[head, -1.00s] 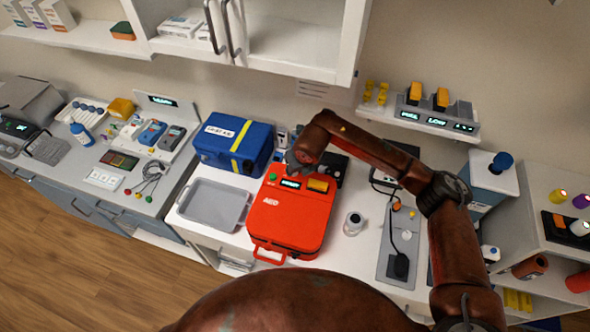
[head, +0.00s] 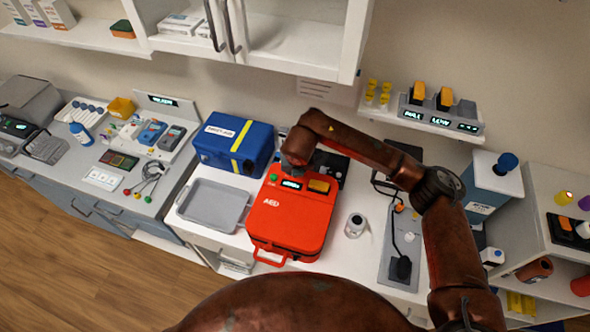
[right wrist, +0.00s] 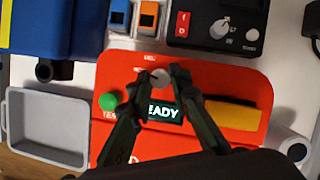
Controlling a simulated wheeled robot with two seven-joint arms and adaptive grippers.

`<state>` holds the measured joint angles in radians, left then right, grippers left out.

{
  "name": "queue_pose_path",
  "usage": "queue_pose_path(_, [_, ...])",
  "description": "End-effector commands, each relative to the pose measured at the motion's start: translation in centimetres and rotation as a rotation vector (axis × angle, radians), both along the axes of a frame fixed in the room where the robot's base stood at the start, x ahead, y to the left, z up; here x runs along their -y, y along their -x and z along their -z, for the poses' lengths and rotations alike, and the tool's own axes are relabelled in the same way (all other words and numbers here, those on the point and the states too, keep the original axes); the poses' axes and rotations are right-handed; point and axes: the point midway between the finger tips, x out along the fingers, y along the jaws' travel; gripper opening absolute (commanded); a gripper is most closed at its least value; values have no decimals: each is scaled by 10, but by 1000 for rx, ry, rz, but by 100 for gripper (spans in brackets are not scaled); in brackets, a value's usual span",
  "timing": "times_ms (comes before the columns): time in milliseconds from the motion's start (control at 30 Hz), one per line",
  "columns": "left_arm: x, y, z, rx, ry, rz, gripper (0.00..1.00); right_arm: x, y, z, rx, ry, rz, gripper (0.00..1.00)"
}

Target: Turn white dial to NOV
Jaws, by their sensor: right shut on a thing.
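The small white dial (right wrist: 160,78) sits on the top edge area of the red AED case (right wrist: 235,75), above its "READY" display. My right gripper (right wrist: 161,75) has its two dark fingers closed on either side of the dial. Small lettering shows above and left of the dial, too small and partly hidden to read, so I cannot tell where it points. In the head view the red case (head: 288,222) lies on the white counter, and my right gripper (head: 292,166) is at its upper edge, the dial hidden beneath it. My left gripper is not in view.
A green button (right wrist: 110,101) and an orange block (right wrist: 233,115) flank the display. A dark box with a grey knob (right wrist: 220,29) is behind the case. A grey tray (head: 213,205) lies left, a blue case (head: 232,143) behind it, a white jar (head: 355,225) right.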

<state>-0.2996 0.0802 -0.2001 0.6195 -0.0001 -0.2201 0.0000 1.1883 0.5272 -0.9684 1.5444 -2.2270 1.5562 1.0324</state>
Motion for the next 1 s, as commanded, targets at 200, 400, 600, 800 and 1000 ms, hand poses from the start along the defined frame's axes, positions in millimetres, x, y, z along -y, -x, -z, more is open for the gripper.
queue_pose_path(200, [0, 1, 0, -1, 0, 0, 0, 1, -1, 0, 2, 1, 0, 25])
queue_pose_path(400, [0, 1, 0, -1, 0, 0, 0, 0, -1, 0, 1, 0, 0, 35])
queue_pose_path(600, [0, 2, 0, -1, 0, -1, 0, 0, 0, -1, 1, 0, 0, 35])
queue_pose_path(800, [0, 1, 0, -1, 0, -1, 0, 0, 6, -18, 3, -1, -1, 35])
queue_pose_path(1000, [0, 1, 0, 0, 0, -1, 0, 2, 21, -56, 4, 0, -2, 35])
